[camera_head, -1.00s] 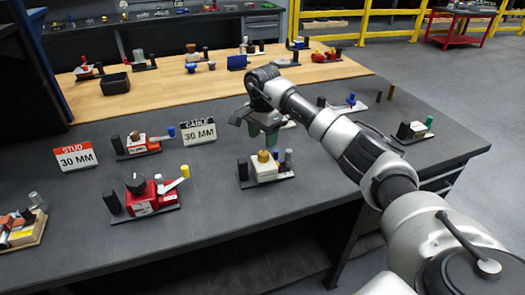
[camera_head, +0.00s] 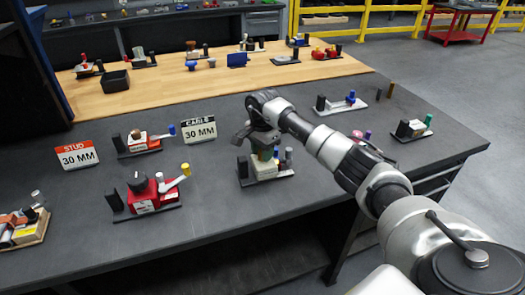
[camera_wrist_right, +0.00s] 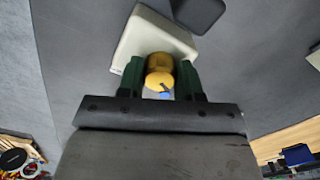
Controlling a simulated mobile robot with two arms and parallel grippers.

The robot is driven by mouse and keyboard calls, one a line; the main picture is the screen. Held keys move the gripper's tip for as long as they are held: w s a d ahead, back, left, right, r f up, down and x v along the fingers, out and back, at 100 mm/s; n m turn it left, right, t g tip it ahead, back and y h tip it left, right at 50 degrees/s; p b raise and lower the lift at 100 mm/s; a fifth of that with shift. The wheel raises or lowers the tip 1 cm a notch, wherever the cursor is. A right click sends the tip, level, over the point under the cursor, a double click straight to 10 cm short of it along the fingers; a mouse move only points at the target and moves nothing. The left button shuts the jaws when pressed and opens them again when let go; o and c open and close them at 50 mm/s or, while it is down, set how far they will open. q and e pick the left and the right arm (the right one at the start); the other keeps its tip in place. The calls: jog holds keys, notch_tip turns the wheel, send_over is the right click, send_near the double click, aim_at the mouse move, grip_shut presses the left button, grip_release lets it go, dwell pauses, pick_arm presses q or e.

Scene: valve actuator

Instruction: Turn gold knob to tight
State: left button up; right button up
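The gold knob (camera_wrist_right: 159,74) sits on top of a white valve block (camera_head: 264,169) on the dark table. In the wrist view the white block (camera_wrist_right: 150,37) lies beyond the knob. My right gripper (camera_head: 265,150) is lowered over the block, pointing down. Its two green fingers (camera_wrist_right: 160,76) stand on either side of the gold knob, very close to it; whether they press on it cannot be told. In the head view the gripper largely hides the knob. My left gripper is not in view.
A blue post and a pale post (camera_head: 289,154) stand just right of the knob on the same base. A red valve unit (camera_head: 150,196) with a yellow-tipped handle and two 30 MM signs stand to the left. Other units (camera_head: 411,129) sit to the right. The table's front is clear.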

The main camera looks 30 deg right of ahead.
jog(key=shift+c, duration=0.8)
jog(key=shift+m, duration=0.4)
jog(key=m, duration=0.4)
jog(key=shift+w+m+b, duration=0.1)
jog(key=shift+m+b, duration=0.2)
jog(key=shift+b, duration=0.05)
jog(key=m, duration=0.6)
jog(key=m+p, duration=0.1)
jog(key=m, duration=0.5)
jog(key=shift+w+d+m, duration=0.1)
jog(key=shift+d+m, duration=0.05)
jog(key=shift+m, duration=0.25)
jog(key=m+p, duration=0.1)
jog(key=m, duration=0.4)
jog(key=shift+m, duration=0.3)
